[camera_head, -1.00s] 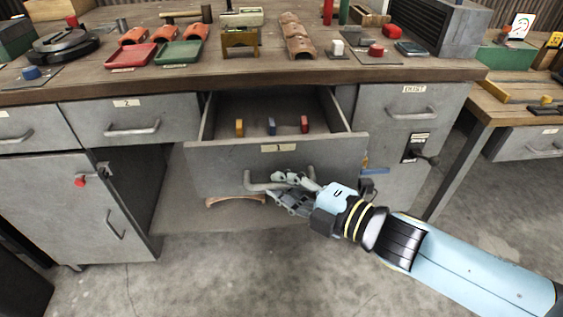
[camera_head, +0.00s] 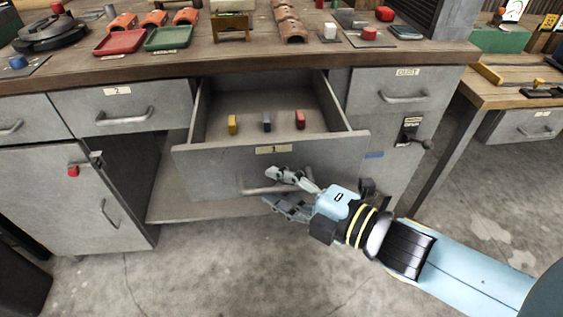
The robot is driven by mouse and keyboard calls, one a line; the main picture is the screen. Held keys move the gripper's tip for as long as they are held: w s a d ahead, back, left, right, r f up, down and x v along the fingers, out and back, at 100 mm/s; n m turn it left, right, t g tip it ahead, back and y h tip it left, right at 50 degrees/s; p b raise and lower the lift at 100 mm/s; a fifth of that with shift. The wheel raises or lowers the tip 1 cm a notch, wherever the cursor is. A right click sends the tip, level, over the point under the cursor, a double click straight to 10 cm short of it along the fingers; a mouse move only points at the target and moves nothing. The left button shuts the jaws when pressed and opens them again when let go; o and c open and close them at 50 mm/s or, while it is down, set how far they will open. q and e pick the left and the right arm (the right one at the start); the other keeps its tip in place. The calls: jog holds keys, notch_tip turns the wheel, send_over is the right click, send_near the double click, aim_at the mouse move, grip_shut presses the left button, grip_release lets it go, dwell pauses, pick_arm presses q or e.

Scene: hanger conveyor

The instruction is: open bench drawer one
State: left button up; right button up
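Bench drawer one (camera_head: 220,168) is the grey drawer with the "1" label (camera_head: 273,149) under the middle of the bench, and it stands pulled well out. Its bar handle (camera_head: 252,190) is partly hidden behind my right gripper. My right gripper (camera_head: 268,187) is open, with one finger above and one below the level of the handle; I cannot tell whether it touches the bar. My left gripper is not in view.
A closed drawer (camera_head: 403,97) and a dark switch lever (camera_head: 411,130) are on the right. The bench top (camera_head: 300,62) holds trays and tiles. Floor in front is clear.

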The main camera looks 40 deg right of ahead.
jog(key=shift+s+f, duration=0.15)
jog(key=v, duration=1.1)
jog(key=shift+s, duration=0.3)
jog(key=shift+d, duration=0.15)
jog(key=s+d+f+m+g+h, duration=0.1)
jog(key=s+d+f+m+g, duration=0.2)
jog(key=f, duration=0.6)
jog(key=s+d+f+m+g+h, duration=0.2)
jog(key=f+m, duration=0.2)
jog(key=f, duration=0.5)
jog(key=s+d+f+m+g+h, duration=0.1)
jog(key=s+d+f+m+g, duration=0.2)
jog(key=f, duration=0.7)
jog(key=s+a+f+m+g, duration=0.2)
jog(key=s+f+m+g, duration=0.5)
jog(key=s, duration=0.7)
notch_tip(320, 180, down, 5)
jog(key=shift+a+r+m+h, duration=0.3)
jog(key=shift+m+h, duration=0.1)
jog(key=shift+m, duration=0.6)
